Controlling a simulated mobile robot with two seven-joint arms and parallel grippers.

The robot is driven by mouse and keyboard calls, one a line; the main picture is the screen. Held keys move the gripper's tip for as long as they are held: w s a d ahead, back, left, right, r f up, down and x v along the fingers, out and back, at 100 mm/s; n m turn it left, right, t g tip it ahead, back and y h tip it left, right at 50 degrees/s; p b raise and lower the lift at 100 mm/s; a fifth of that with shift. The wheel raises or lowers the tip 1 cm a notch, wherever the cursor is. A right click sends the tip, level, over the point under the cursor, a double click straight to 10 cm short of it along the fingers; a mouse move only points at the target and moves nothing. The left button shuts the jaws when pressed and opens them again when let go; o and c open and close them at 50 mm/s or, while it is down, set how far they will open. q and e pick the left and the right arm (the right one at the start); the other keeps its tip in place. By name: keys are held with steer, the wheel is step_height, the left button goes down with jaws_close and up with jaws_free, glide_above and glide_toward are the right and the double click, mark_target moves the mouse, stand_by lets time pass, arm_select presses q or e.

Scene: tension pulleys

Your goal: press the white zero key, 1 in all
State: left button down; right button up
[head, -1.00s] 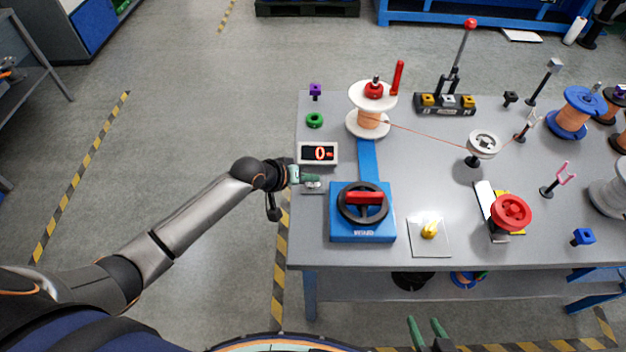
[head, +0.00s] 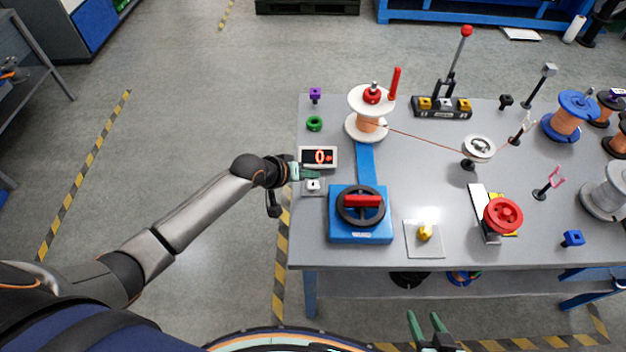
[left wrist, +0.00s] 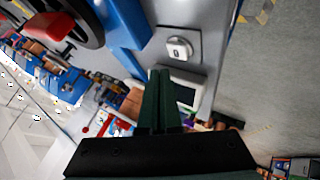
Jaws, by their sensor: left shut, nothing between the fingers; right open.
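The white zero key (head: 313,185) sits on a small grey plate at the left edge of the table, just below the counter display (head: 318,157), which shows a red 0. In the left wrist view the white key (left wrist: 179,47) is in clear sight, just beyond and right of the fingertips. My left gripper (head: 316,174) is shut and empty. Its green fingers lie between the key and the display in the head view, apart from the key in the picture; their height is hard to tell. My right gripper (head: 426,318) is open and empty, in front of the table.
A blue winder base (head: 345,228) with a black wheel and red handle stands right of the key. A yellow lamp (head: 425,232), a red wheel (head: 503,215) and spools stand further right.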

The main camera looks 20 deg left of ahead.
mark_target(310, 187)
arm_select(q)
steer(key=shift+r+p, duration=0.45)
steer(key=shift+r, duration=0.35)
steer(key=shift+r+p, duration=0.35)
steer(key=shift+r, duration=0.7)
